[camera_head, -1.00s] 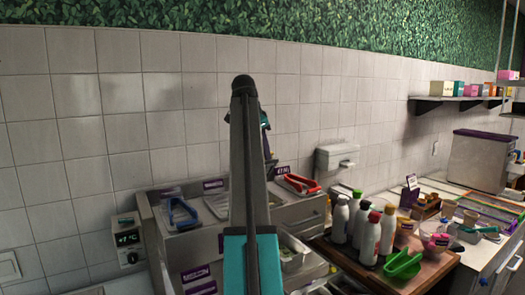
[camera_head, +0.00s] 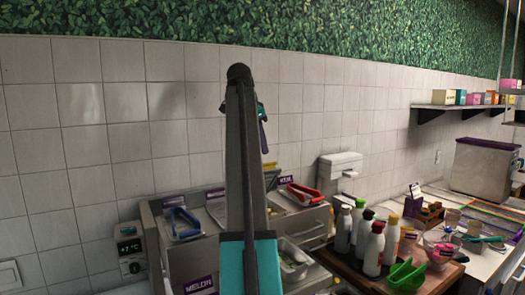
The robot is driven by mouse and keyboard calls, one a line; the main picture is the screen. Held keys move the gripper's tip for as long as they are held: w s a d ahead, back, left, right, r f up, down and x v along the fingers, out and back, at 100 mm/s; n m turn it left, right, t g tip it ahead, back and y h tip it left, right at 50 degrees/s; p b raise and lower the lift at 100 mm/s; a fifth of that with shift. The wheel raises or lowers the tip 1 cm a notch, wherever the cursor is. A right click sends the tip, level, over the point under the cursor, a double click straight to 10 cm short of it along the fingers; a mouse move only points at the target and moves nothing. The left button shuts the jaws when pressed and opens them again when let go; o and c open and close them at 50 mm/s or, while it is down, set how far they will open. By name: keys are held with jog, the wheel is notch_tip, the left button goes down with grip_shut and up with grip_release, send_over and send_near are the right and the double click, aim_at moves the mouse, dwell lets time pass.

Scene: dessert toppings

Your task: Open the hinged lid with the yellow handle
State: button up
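On the raised grey counter unit, a blue handle-like piece (camera_head: 183,221) lies on a tray at the left, and a red one (camera_head: 302,193) lies on a tray at the right. Between them is a greyish cover or tray (camera_head: 216,208), partly hidden by my arm. My grey and teal arm stands upright in the middle of the view. My gripper (camera_head: 263,128) shows only partly behind the arm's upper end, in front of the tiled wall and above the unit; its fingers are too hidden to judge.
A temperature box (camera_head: 131,252) is at the left, and a white dispenser (camera_head: 341,172) is on the wall. A shelf (camera_head: 462,106) holds small boxes at the upper right.

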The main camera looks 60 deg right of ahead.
jog(key=p+v, duration=0.2)
jog(key=v, duration=0.4)
jog(key=shift+r+p, duration=0.3)
jog(key=shift+p, duration=0.05)
jog(key=shift+a, duration=0.15)
